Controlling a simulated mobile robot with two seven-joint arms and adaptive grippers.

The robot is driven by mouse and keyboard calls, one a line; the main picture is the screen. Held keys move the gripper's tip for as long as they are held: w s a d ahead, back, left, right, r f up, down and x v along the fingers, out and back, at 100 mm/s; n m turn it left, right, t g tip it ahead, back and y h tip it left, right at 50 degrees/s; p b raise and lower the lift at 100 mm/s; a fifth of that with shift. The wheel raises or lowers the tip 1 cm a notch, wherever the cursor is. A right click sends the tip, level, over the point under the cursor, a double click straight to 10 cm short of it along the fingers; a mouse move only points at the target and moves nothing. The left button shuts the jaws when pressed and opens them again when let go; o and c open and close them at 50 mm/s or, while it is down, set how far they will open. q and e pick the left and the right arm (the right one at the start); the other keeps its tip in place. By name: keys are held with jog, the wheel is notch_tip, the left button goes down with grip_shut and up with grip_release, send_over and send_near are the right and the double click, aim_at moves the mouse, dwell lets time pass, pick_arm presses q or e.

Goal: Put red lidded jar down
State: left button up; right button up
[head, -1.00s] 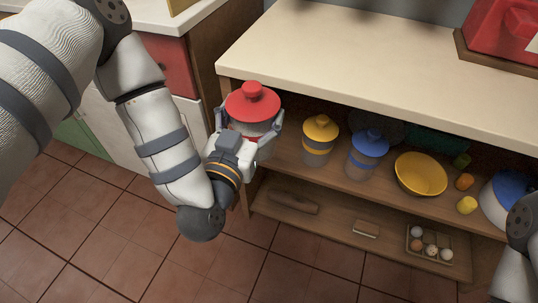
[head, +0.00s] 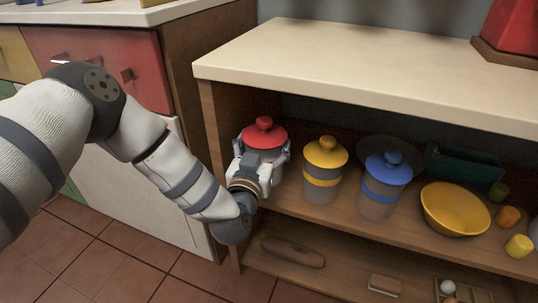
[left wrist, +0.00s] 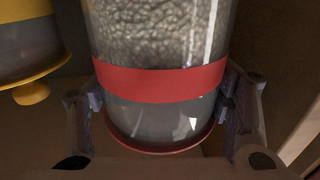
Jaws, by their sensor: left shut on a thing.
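The red lidded jar (head: 265,132) is upright at the left end of the open upper shelf (head: 300,210), under the counter top. My left gripper (head: 263,154) is shut on its sides from the front. In the left wrist view the jar's clear body with its red band (left wrist: 160,84) sits between the two fingers of my left gripper (left wrist: 163,101). The jar's base is hidden behind the gripper, so I cannot tell if it touches the shelf. My right gripper is not in view.
A yellow-lidded jar (head: 323,170) stands close right of the red one, then a blue-lidded jar (head: 383,185) and a yellow bowl (head: 455,209). The shelf's wooden side panel (head: 211,120) is close on the left. A brown loaf-like thing (head: 293,251) lies on the lower shelf.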

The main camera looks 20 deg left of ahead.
pick_arm(q)
jog(key=w, duration=0.3)
jog(key=shift+w+a+b, duration=0.1)
jog(key=shift+a+b, duration=0.05)
jog(key=shift+b, duration=0.2)
jog(key=shift+w+f, duration=0.15)
notch_tip(320, 180, down, 3)
jog(key=shift+f+b, duration=0.2)
jog(key=shift+b, duration=0.6)
jog(key=shift+r, duration=0.2)
jog(key=o, duration=1.9)
jog(key=shift+f, duration=0.25)
jog(key=shift+o, duration=0.2)
jog(key=shift+r, duration=0.1)
